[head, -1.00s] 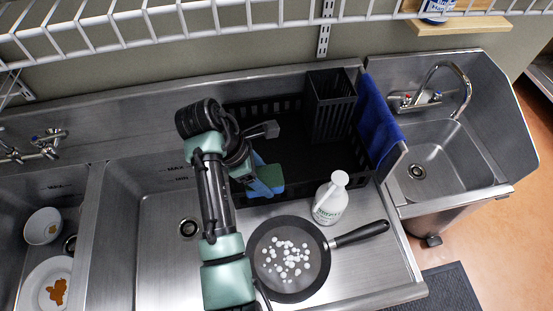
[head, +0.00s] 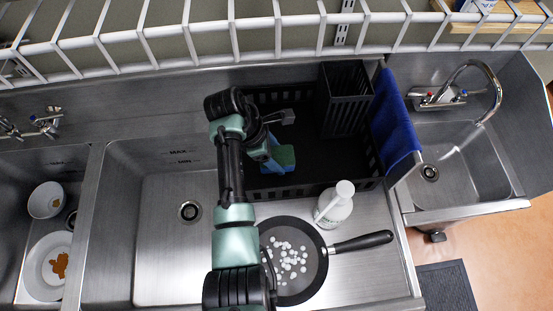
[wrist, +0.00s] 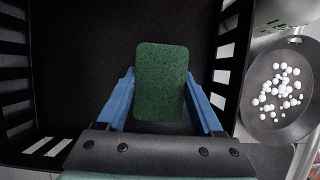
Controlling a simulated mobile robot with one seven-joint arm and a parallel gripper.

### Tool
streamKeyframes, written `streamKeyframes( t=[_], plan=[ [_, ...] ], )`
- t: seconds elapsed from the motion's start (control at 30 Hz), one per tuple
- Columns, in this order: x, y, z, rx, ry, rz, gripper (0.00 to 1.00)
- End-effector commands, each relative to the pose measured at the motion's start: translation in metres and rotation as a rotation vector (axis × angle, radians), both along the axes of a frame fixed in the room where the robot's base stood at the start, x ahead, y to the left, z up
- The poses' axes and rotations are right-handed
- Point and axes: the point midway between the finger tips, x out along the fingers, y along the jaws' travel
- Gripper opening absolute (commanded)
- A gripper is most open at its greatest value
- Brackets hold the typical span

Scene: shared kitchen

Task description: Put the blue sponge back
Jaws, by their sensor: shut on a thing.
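The sponge (head: 285,155) shows a dark green pad, with blue showing at its edge in the head view. In the wrist view its green face (wrist: 160,75) fills the middle, between the two blue fingers of my gripper (wrist: 162,100). My gripper (head: 277,160) is shut on it. The sponge is over the black slatted rack (head: 345,170), inside its front rim. I cannot tell whether it touches the rack's floor. The sponge's underside is hidden.
A tall black caddy (head: 346,100) stands at the rack's back right. A blue cloth (head: 396,125) hangs over the right side. A white bottle (head: 334,208) and a frying pan (head: 325,260) with white pieces stand in front. The rack floor around the sponge is clear.

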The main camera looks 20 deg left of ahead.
Motion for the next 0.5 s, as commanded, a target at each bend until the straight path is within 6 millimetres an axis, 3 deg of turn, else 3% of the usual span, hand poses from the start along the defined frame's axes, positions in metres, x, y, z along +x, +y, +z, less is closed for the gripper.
streamKeyframes(
  t=[0.2,0.5],
  plan=[
    [-0.001,0.000,-0.030,-0.001,0.003,0.000,0.02],
    [-0.001,0.000,-0.032,0.000,0.001,0.000,0.02]
  ],
)
